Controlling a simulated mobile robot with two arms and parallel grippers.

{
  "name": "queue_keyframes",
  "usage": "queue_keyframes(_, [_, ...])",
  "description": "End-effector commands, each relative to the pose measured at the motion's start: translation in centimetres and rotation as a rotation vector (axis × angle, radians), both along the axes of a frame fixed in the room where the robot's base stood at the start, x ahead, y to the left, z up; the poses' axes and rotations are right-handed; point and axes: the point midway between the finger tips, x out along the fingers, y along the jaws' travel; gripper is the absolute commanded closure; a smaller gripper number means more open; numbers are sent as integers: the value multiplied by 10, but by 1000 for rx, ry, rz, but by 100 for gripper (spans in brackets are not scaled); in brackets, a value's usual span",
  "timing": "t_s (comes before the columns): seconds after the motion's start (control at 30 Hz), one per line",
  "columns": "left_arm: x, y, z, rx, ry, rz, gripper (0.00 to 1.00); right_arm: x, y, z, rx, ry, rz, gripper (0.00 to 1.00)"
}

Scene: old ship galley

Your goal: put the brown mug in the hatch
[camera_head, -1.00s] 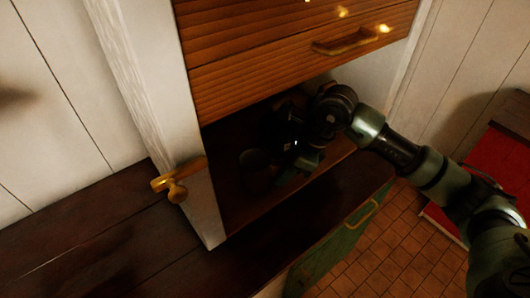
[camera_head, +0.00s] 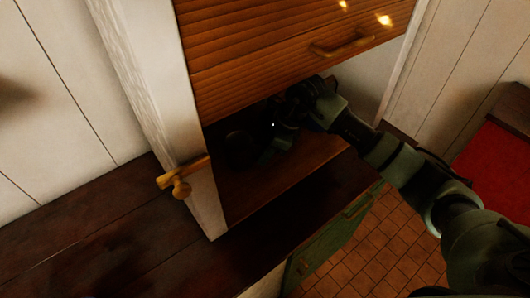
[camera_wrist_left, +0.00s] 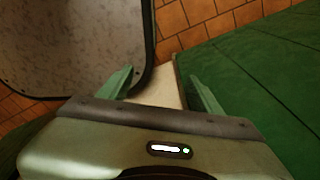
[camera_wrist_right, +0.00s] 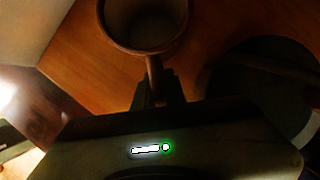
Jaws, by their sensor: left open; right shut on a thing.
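The brown mug (camera_wrist_right: 145,24) shows from above in the right wrist view, its handle toward my gripper. My right gripper (camera_wrist_right: 160,92) is shut on the handle. In the head view the mug (camera_head: 238,149) is a dark shape inside the hatch, just left of my right gripper (camera_head: 266,148). The hatch (camera_head: 245,203) is the dim opening under a raised orange slatted shutter (camera_head: 270,65). Whether the mug touches the hatch floor cannot be told. My left gripper (camera_wrist_left: 162,92) is open and empty, seen only in its wrist view.
A white post (camera_head: 150,80) with a brass fitting (camera_head: 181,182) borders the hatch on the left. A dark wooden counter (camera_head: 100,240) runs in front. A dark round shape (camera_wrist_right: 262,82) lies right of the mug; whether object or shadow is unclear.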

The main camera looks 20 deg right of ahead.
Motion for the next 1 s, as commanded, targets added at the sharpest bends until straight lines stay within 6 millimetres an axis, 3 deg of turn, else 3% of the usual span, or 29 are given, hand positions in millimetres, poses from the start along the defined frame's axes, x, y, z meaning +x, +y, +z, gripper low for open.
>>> queue_keyframes(0.03, [0, 0, -3, 0, 0, 0, 36, 0, 0, -2, 0, -2, 1, 100])
queue_keyframes(0.07, [0, 0, -2, 0, 0, 0, 36, 0, 0, -1, 0, 0, 0, 80])
queue_keyframes(0.1, [0, 0, -1, 0, 0, 0, 36, 0, 0, -1, 0, 0, 0, 69])
queue_keyframes(0.13, [0, 0, -1, 0, 1, 0, 36, 0, 0, -1, 0, 0, 0, 66])
queue_keyframes(0.5, [-1, 0, 0, 0, 2, 0, 36, 0, 0, 2, 1, -1, 0, 66])
queue_keyframes(0.67, [-1, 1, -16, 1, 2, -1, 36, -2, -9, 19, -1, -8, 0, 66])
queue_keyframes(0.7, [-1, 1, -22, 1, 3, -1, 36, -3, -12, 26, -2, -7, -1, 66])
queue_keyframes(1.0, [-2, 2, -47, 3, 3, -3, 36, -33, -81, 24, -5, -1, -4, 66])
